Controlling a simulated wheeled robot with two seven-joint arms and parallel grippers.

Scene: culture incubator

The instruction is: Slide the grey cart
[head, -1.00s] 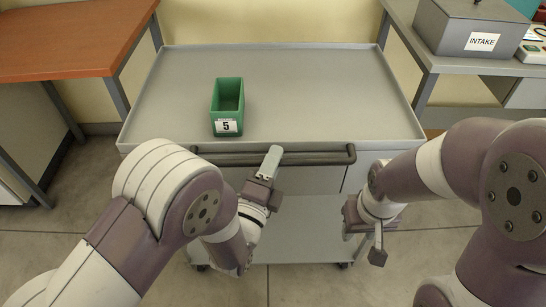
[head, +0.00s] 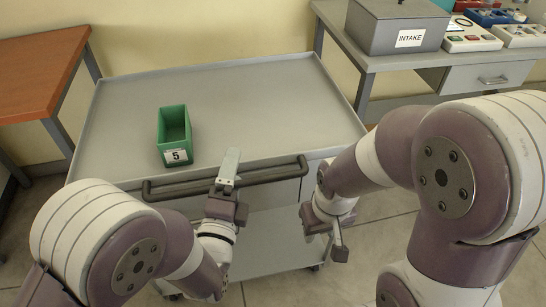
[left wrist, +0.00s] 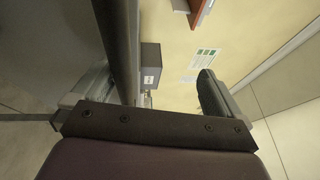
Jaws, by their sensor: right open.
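The grey cart (head: 255,110) stands in front of me in the head view, with a flat rimmed top and a dark bar handle (head: 270,176) along its near side. My left gripper (head: 228,168) is at the handle, with one finger showing above the bar. In the left wrist view the fingers are wide apart, and the dark bar (left wrist: 118,45) lies close to the left finger; contact is unclear. My right gripper (head: 328,232) is open and empty, below and in front of the handle's right end, apart from it.
A green bin (head: 174,137) labelled 5 stands on the cart top, left of centre. An orange-topped table (head: 35,75) is at the left. A bench with a grey INTAKE box (head: 398,25) and small trays is at the right. Grey floor shows around the cart.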

